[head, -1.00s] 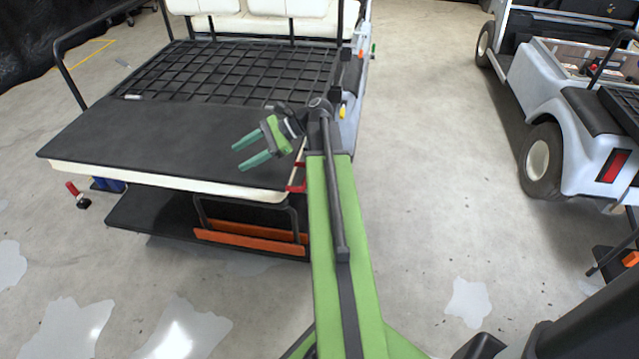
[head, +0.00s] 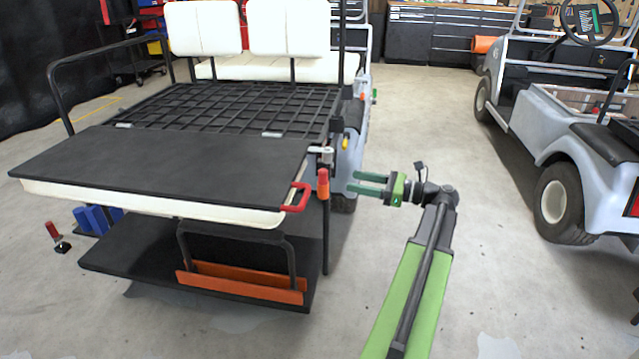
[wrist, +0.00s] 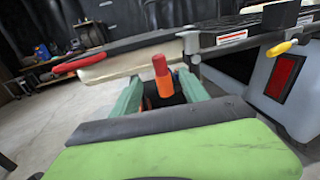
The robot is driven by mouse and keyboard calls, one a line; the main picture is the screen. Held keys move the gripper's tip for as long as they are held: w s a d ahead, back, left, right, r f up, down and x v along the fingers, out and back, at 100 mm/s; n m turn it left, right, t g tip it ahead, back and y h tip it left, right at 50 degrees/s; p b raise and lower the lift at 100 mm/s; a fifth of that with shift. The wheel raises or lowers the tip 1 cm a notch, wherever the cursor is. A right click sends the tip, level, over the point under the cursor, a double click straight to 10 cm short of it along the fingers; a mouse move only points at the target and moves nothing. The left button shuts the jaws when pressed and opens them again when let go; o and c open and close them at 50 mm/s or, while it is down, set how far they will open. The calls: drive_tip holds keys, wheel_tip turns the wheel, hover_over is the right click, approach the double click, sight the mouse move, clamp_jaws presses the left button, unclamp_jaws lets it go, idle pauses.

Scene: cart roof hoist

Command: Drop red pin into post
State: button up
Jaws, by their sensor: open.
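A red-and-orange pin (head: 323,184) stands upright at the rear right corner of the cart, at the top of a dark vertical post (head: 326,240). I cannot tell how far it sits in the post. My gripper (head: 352,183) is open and empty, to the right of the pin, with its green fingers pointing left at about the pin's height. In the wrist view the pin (wrist: 161,75) shows between and beyond the two open fingers, its lower end partly hidden. The fingers look apart from it.
The cart's black rear deck (head: 170,165) has a red handle (head: 297,197) close to the pin. A yellow-handled part (head: 345,142) is behind the post. Another red-topped piece (head: 54,236) stands on the floor at left. A second cart (head: 560,150) is at right, with clear floor between.

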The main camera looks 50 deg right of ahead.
sight(323, 175)
drive_tip(key=x, duration=1.1)
drive_tip(key=shift+a+r, duration=0.1)
drive_tip(key=shift+r, duration=0.05)
clamp_jaws()
